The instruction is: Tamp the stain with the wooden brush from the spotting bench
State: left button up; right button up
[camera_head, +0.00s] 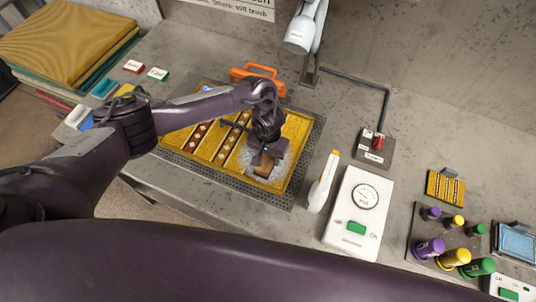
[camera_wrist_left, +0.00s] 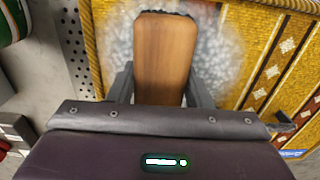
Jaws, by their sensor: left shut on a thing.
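My left gripper (camera_head: 264,158) is shut on the wooden brush (camera_head: 262,168), which also shows between its fingers in the left wrist view (camera_wrist_left: 165,52). The brush is over a pale, whitish stain patch (camera_head: 248,156) on the yellow patterned rug (camera_head: 298,128). In the left wrist view the stain (camera_wrist_left: 222,50) spreads around the brush. Dark bristles show only at the brush's far edge. I cannot tell whether they touch the rug. My right gripper is not in view.
The rug lies on a perforated grey plate (camera_head: 190,172). A white spray bottle (camera_head: 322,184), a gauge box (camera_head: 352,212) and several coloured bottles (camera_head: 455,255) stand to the right. Folded rugs (camera_head: 65,45) are at far left.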

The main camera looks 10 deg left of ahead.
pick_arm(q)
jog(key=shift+s+f, duration=0.2)
jog(key=shift+s, duration=0.05)
jog(key=shift+w+r+p, duration=0.25)
jog(key=shift+r+p, duration=0.2)
jog(key=shift+r, duration=3.15)
